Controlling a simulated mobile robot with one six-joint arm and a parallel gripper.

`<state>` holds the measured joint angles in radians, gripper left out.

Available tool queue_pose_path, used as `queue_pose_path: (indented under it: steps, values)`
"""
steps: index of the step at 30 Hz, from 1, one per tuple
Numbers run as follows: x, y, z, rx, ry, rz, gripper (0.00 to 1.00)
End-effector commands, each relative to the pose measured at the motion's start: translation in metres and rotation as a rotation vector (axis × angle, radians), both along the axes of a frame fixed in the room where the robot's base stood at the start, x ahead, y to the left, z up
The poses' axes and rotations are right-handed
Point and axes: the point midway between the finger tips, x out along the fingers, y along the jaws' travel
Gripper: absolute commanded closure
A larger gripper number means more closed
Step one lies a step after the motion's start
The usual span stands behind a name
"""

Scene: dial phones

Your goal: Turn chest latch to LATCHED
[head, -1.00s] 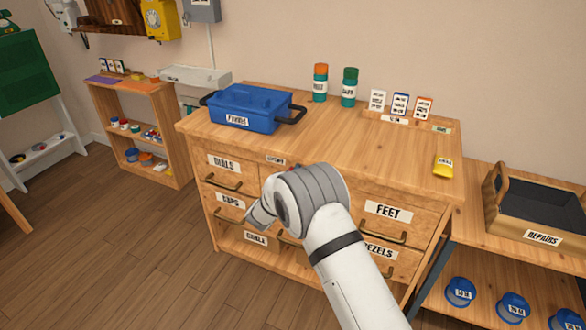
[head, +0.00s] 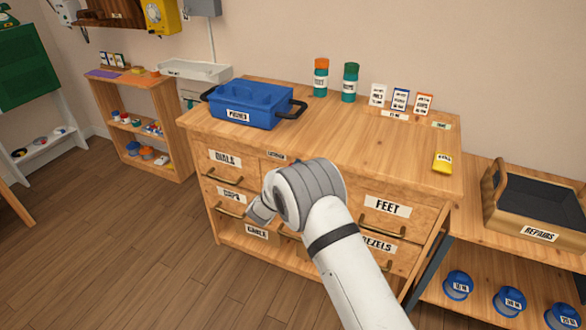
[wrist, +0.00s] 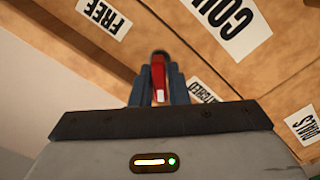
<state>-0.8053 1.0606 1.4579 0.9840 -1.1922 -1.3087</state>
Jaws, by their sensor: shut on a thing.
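The chest (head: 350,150) is a wooden drawer unit with white labels. Its latch is a red lever (wrist: 158,74) with a dark end, on the chest front in the wrist view. My gripper (wrist: 157,84) is shut on the red lever, one dark finger on each side. A FREE label (wrist: 103,17) is up and left of the lever. A partly covered label ending in "TCHED" (wrist: 208,92) is to its right. The lever lies between these two labels, lined up with neither. In the head view my wrist hides the latch and fingers.
A blue bin (head: 245,105) and two jars stand on the chest top. Labelled drawers with protruding handles surround the latch, including DIALS (head: 224,160) and FEET (head: 388,205). A REPAIRS tray (head: 538,233) is at right. Floor at left is clear.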

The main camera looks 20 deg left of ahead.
Motion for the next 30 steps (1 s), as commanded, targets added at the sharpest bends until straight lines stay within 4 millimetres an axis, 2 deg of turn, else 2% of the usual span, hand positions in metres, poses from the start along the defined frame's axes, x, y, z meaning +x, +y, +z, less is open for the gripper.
queue_pose_path:
  steps: [1, 8, 16, 30]
  values:
    - [0.000, 0.000, 0.000, 0.001, -0.001, 0.001, 0.85]
    - [0.000, 0.000, 0.000, 0.001, -0.001, 0.001, 0.67]
    - [-0.003, 0.001, 0.000, 0.000, 0.000, 0.001, 0.67]
    - [-0.071, 0.007, 0.000, -0.001, 0.001, 0.002, 0.67]
